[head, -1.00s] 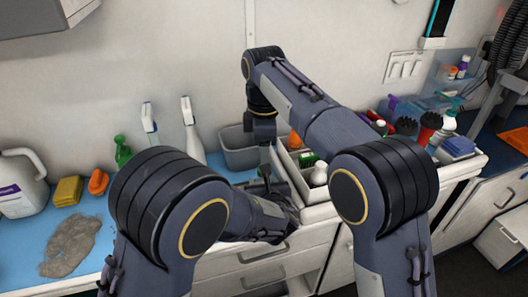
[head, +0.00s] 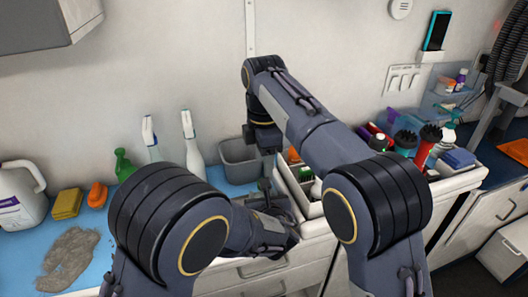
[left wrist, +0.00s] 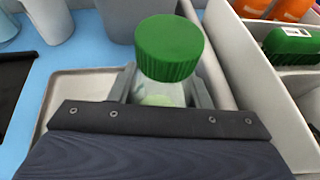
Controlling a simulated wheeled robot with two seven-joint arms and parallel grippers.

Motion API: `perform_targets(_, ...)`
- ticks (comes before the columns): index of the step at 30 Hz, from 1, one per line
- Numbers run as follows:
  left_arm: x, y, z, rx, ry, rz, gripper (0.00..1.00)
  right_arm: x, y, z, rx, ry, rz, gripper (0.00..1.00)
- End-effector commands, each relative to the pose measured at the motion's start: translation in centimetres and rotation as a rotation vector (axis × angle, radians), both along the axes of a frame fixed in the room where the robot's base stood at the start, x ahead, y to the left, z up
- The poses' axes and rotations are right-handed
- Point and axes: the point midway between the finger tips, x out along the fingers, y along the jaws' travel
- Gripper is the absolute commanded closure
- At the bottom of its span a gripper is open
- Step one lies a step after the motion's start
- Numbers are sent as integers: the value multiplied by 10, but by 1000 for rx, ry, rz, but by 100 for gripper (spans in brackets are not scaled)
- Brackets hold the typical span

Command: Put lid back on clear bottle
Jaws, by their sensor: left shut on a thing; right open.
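The clear bottle (left wrist: 160,93) stands between the fingers of my left gripper (left wrist: 165,85) in the left wrist view, and the gripper is shut on it. The green ribbed lid (left wrist: 169,48) sits on top of the bottle; I cannot tell whether it is screwed tight. In the head view the left gripper and bottle are mostly hidden by my arms. My right gripper (head: 265,178) points down over the front of the counter, near the grey bin; it is open and seen small.
A grey bin (head: 239,160) stands behind the grippers. A white divided caddy (head: 298,187) with bottles is just right. White spray bottles (head: 192,145), a green bottle (head: 123,166), yellow sponges (head: 67,204) and a grey cloth (head: 70,257) are on the blue counter left.

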Motion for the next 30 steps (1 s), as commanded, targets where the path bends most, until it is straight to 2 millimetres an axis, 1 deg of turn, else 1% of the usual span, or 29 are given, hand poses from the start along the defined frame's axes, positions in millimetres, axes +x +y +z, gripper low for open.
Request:
perform_targets(1,0,0,0,0,0,0,100,-1,0,-9,-2,3,0,52)
perform_targets(3,0,0,0,0,0,0,100,0,0,-20,-2,3,1,52)
perform_targets(9,0,0,0,0,0,0,100,0,0,-47,-2,2,1,52)
perform_targets(12,0,0,0,0,0,0,100,1,0,-54,0,1,0,52)
perform_targets(15,0,0,0,0,0,0,100,1,0,-56,0,-1,0,52)
perform_targets(22,0,0,0,0,0,0,100,1,0,-57,0,-1,0,52)
perform_targets(23,0,0,0,0,0,0,100,1,0,-57,0,-1,0,53)
perform_targets(30,0,0,0,0,0,0,100,1,0,-57,0,-1,0,85)
